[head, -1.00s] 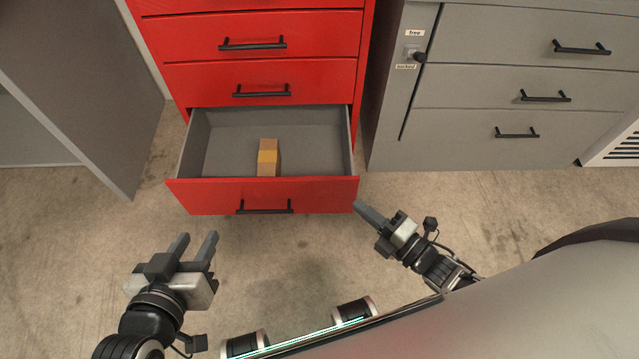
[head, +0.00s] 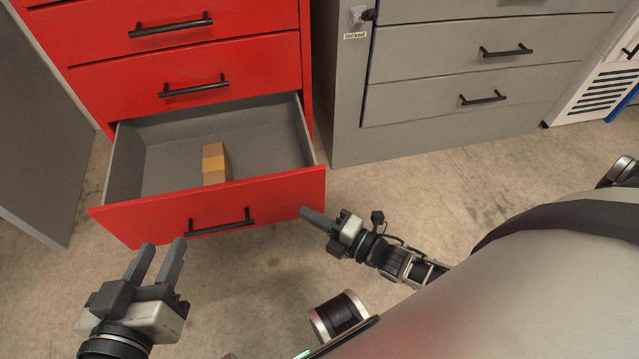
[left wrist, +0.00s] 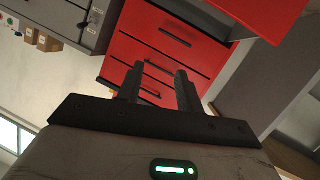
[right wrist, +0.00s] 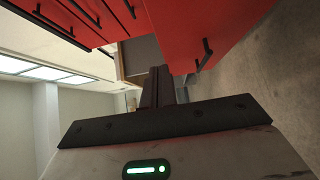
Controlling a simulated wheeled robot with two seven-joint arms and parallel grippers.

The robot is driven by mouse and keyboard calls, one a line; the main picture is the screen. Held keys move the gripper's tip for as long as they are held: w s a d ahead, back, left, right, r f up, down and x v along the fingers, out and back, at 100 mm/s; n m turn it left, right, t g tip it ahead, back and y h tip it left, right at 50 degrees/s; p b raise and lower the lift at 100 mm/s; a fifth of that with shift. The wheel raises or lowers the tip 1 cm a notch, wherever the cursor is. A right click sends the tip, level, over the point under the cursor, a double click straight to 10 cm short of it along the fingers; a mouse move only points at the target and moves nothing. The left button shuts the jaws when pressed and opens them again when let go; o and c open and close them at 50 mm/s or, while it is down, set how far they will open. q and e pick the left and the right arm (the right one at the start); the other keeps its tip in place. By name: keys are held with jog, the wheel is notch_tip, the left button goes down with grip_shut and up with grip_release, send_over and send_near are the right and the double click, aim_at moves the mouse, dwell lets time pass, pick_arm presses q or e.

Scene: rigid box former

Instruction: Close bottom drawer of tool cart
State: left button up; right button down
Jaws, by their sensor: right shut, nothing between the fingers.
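The red tool cart (head: 190,48) stands at the upper left in the head view. Its bottom drawer (head: 150,221) is pulled out, with a black bar handle (head: 222,222) on its front. A small brown and yellow box (head: 214,165) lies inside the drawer. My left gripper (head: 161,258) is open and empty, just in front of the left half of the drawer front. My right gripper (head: 306,213) is shut and empty, with its tip close to the right end of the drawer front; I cannot tell whether it touches. The red drawer also shows in the right wrist view (right wrist: 190,28).
A grey cabinet (head: 345,130) with several drawers stands right of the cart. A grey panel (head: 35,150) stands at the left. A white vented unit (head: 600,90) is at the far right. The concrete floor between the drawer and my base is clear.

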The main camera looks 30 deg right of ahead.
aim_at(272, 180)
jog(key=w, duration=0.2)
jog(key=w+a+b, duration=0.1)
jog(key=w, duration=0.2)
jog(key=w+a+b, duration=0.1)
jog(key=w, duration=0.2)
jog(key=shift+w+f, duration=0.1)
jog(key=shift+w, duration=0.1)
pick_arm(q)
jog(key=shift+w+d+r+n+t+h, duration=0.1)
jog(key=shift+d+r+n+t+h, duration=0.2)
jog(key=shift+d+r+n+h, duration=0.15)
pick_arm(e)
jog(key=shift+w+d, duration=0.15)
jog(key=shift+w, duration=0.15)
pick_arm(q)
jog(key=shift+w, duration=0.1)
pick_arm(e)
jog(key=shift+w, duration=0.1)
